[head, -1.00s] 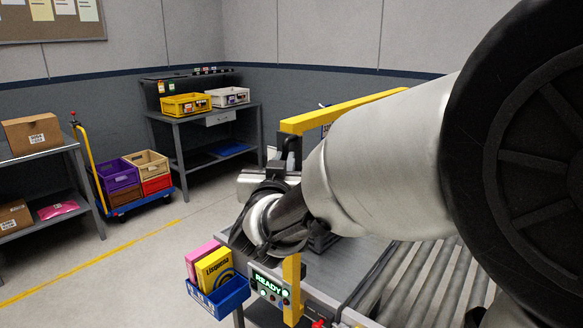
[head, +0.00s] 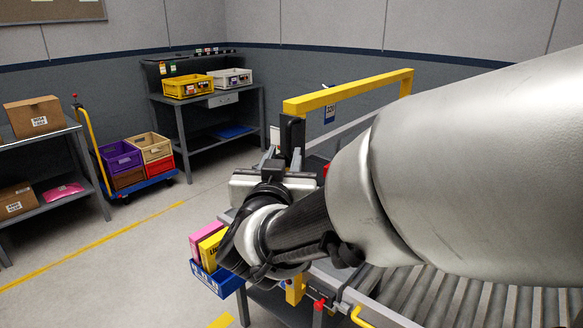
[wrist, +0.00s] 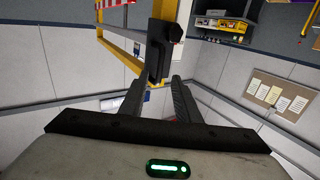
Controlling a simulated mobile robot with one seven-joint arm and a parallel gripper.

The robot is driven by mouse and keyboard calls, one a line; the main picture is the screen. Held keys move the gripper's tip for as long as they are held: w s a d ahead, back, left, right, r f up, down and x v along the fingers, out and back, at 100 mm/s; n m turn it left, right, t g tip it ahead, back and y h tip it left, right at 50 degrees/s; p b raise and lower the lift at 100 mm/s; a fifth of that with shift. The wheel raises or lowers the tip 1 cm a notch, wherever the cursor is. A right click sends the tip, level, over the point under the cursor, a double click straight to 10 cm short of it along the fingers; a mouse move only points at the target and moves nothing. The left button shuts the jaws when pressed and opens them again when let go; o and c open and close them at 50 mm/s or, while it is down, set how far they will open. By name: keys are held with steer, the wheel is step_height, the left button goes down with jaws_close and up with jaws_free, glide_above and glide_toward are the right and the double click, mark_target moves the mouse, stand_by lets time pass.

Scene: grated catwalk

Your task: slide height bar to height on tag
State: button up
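The height bar is a yellow crossbar (head: 345,92) spanning the roller conveyor. A black handle (head: 292,135) sits at its near end; the wrist view also shows this handle (wrist: 160,45) in front of a yellow post. A small blue tag (head: 330,113) hangs below the crossbar; its number is too small to read surely. My gripper (head: 283,156) is just below the handle in the head view. In the wrist view, my gripper (wrist: 158,88) is open, its fingers apart, with the handle's lower end near the gap between them. Whether they touch is unclear. My arm hides much of the near post.
A blue bin (head: 218,281) with pink and yellow boxes hangs at the near side, partly behind my arm. Conveyor rollers (head: 455,300) lie below my arm. A cart of crates (head: 140,178) and a workbench (head: 205,95) stand further back. Floor is clear at left.

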steer(key=s, duration=1.1)
steer(key=shift+a, duration=0.4)
step_height(320, 180, up, 5)
steer(key=w+n+g+y+p, duration=0.2)
steer(key=n+g+y+p, duration=0.15)
steer(key=y+p, duration=0.25)
steer(key=s+d+f+m+g+h+p, duration=0.1)
steer(key=s+d+f+g+h+p, duration=0.1)
steer(key=s+d+g, duration=0.2)
steer(key=s+d+f+m+g+h+p, duration=0.1)
steer(key=s+d+g, duration=0.4)
steer(key=s+d, duration=0.5)
steer(key=d+h+p, duration=0.1)
steer(key=d+p, duration=0.1)
steer(key=d, duration=0.2)
steer(key=shift+f+h, duration=0.4)
steer(key=shift+m, duration=0.25)
